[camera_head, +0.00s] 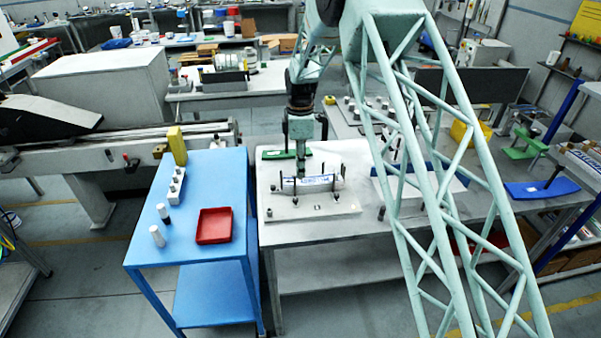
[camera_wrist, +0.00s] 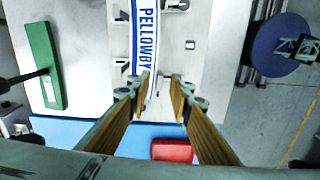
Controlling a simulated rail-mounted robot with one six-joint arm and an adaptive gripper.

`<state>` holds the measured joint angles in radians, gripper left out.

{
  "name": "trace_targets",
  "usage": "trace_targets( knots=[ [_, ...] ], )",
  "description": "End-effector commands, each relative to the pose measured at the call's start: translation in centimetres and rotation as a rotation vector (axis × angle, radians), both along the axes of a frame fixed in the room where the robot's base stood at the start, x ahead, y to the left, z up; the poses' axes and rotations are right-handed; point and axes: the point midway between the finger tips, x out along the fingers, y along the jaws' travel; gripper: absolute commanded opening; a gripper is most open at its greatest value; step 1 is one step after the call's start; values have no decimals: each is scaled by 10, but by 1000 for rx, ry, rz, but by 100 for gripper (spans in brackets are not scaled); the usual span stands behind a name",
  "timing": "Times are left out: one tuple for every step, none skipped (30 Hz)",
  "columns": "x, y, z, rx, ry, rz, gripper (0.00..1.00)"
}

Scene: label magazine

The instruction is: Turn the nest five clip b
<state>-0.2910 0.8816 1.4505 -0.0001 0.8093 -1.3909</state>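A pale fixture plate (camera_head: 330,208) lies on the grey table, with several thin dark posts and small dark knobs on it. A white and blue label strip lettered PELLOWBY (camera_wrist: 147,30) lies along the fixture; in the head view the strip (camera_head: 318,182) shows between the posts. Small dark and light fittings, such as one beside the strip (camera_wrist: 122,92), could be clips. I cannot tell which is nest five clip b. My gripper (camera_wrist: 161,78) is open and empty above one end of the strip; in the head view it (camera_head: 300,176) hangs over the fixture's back left.
A green bar (camera_wrist: 46,65) lies beside the fixture. Posts around the strip are close to my gripper.

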Motion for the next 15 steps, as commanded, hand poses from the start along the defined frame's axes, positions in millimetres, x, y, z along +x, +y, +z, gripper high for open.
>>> trace_targets(
  knots=[
    [0,0,-5,0,1,0,19],
    [0,0,-8,0,1,0,19],
    [0,0,-11,0,1,0,19],
    [0,0,-13,0,1,0,19],
    [0,0,-15,0,1,0,19],
    [0,0,-18,0,1,0,19],
    [0,0,-19,0,0,0,19],
    [0,0,-21,0,0,0,19],
    [0,0,-22,0,0,0,19],
    [0,0,-23,0,0,0,19],
    [0,0,-24,0,0,0,19],
    [0,0,-25,0,0,0,19],
    [0,0,-25,0,0,0,19],
    [0,0,-25,0,0,0,19],
    [0,0,-25,0,0,0,19]
  ],
)
